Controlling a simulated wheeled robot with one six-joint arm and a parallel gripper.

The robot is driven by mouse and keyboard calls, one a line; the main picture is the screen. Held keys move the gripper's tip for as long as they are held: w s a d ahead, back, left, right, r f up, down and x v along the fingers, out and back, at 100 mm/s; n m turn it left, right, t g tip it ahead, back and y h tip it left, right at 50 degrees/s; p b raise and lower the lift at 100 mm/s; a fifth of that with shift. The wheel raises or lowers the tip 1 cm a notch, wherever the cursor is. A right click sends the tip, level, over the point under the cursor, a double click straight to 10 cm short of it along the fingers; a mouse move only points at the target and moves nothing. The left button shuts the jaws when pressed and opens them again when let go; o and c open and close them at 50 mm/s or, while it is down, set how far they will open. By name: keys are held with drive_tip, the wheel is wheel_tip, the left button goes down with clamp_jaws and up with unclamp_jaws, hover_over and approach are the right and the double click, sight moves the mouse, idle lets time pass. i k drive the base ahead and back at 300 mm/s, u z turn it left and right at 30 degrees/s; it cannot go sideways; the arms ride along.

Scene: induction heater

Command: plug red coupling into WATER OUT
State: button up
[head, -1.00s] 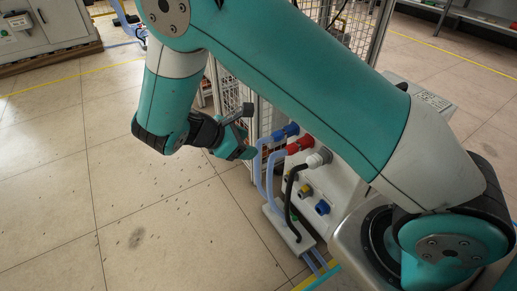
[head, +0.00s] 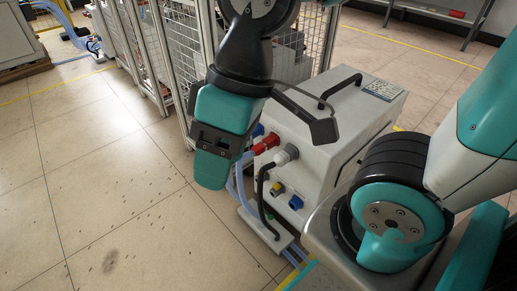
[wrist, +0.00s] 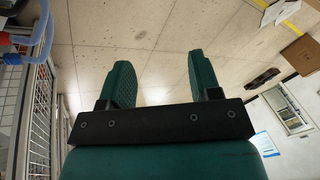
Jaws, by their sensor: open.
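The red coupling (head: 265,144) sits at the upper part of the heater's front panel, with a pale blue hose hanging from it. I cannot tell how deep it sits, and no WATER OUT label is readable. A blue coupling (head: 258,130) is partly hidden behind it, and a grey-white coupling (head: 284,156) with a black cable is to its right. My gripper (head: 212,172) is in front and left of the red coupling, apart from it as far as I can tell. In the wrist view my gripper (wrist: 160,66) is open, with nothing between its fingers.
The white heater box (head: 345,110) has a black top handle. Yellow and blue fittings (head: 295,202) are low on its panel, above a grey hose block (head: 265,230). A wire-mesh fence (head: 185,45) stands behind. The floor at left is clear.

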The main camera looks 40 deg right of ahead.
sight(256, 150)
drive_tip(key=u, duration=1.55)
drive_tip(key=i, duration=2.85)
drive_tip(key=z, duration=3.45)
